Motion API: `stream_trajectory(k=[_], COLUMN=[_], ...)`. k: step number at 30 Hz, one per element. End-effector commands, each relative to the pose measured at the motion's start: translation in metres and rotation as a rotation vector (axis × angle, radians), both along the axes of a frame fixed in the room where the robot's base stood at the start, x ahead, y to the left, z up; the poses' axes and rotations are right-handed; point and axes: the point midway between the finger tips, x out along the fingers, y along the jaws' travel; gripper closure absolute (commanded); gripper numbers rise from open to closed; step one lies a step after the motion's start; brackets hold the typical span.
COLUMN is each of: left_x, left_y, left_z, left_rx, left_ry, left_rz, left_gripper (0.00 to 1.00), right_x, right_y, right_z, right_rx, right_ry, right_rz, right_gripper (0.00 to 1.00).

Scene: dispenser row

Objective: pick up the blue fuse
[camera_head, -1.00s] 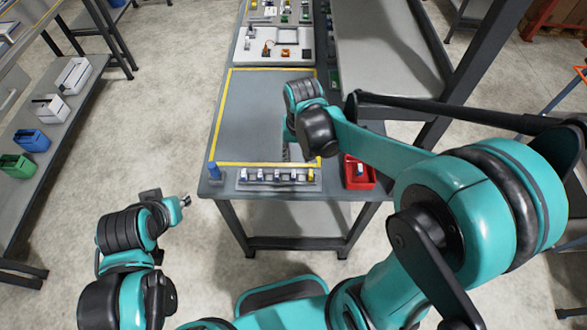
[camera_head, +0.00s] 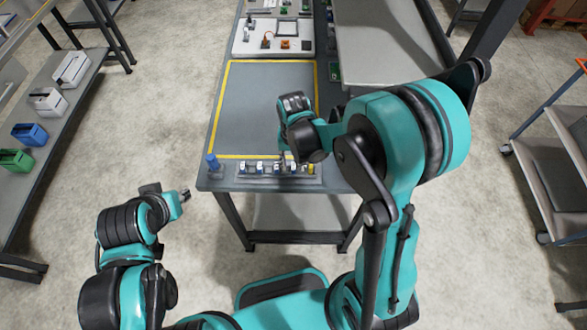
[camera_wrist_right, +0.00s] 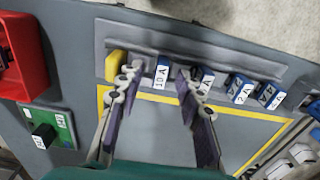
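A grey holder (camera_head: 250,181) at the near edge of the table carries a row of fuses with white labels. In the right wrist view, a labelled fuse with a blue top (camera_wrist_right: 163,72) stands upright in the holder, and its label reads 10 A. My right gripper (camera_wrist_right: 157,76) is open, with one finger on either side of this fuse. I cannot tell whether the fingers touch it. More blue fuses (camera_wrist_right: 241,90) stand to the right, and a yellow one (camera_wrist_right: 116,65) to the left. My left gripper (camera_head: 185,196) is off the table, its fingers too small to judge.
A blue upright object (camera_head: 212,163) stands at the table's left front corner. A red bin (camera_wrist_right: 22,60) and a green board (camera_wrist_right: 58,128) show at the wrist view's left. The yellow-bordered area (camera_head: 245,110) behind the holder is clear on its left side.

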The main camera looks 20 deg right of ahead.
Motion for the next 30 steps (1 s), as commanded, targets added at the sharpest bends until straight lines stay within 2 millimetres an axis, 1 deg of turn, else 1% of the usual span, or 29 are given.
stream_trajectory(k=[2,3,5,6,7,17,20,23,30], left_x=[0.000,0.000,0.000,0.000,0.000,0.000,0.000,0.000,0.000], left_y=[0.000,0.000,0.000,0.000,0.000,0.000,0.000,0.000,0.000], left_z=[0.000,0.001,0.001,0.001,0.001,0.001,0.002,0.007,0.022], left_rx=[0.000,0.000,0.000,0.000,0.000,0.000,0.000,0.000,0.000], left_ry=[0.000,0.000,0.000,0.000,0.000,0.000,0.000,0.000,0.000], left_rz=[0.000,0.000,0.000,0.000,0.000,0.000,0.000,0.000,0.000], left_gripper=[0.68,0.68,0.68,0.68,0.68,0.68,0.68,0.68,0.68], right_x=[0.000,0.000,0.000,0.000,0.000,0.000,0.000,0.000,0.000], right_y=[0.000,0.000,0.000,0.000,0.000,0.000,0.000,0.000,0.000], right_z=[0.001,0.001,0.001,0.001,0.001,0.001,0.006,0.021,0.072], right_rx=[0.000,0.000,0.000,0.000,0.000,0.000,0.000,0.000,0.000], right_ry=[0.000,0.000,0.000,0.000,0.000,0.000,0.000,0.000,0.000], right_rz=[0.000,0.000,0.000,0.000,0.000,0.000,0.000,0.000,0.000], right_gripper=[0.64,0.66,0.82,0.92,0.99,1.00,1.00,1.00,1.00])
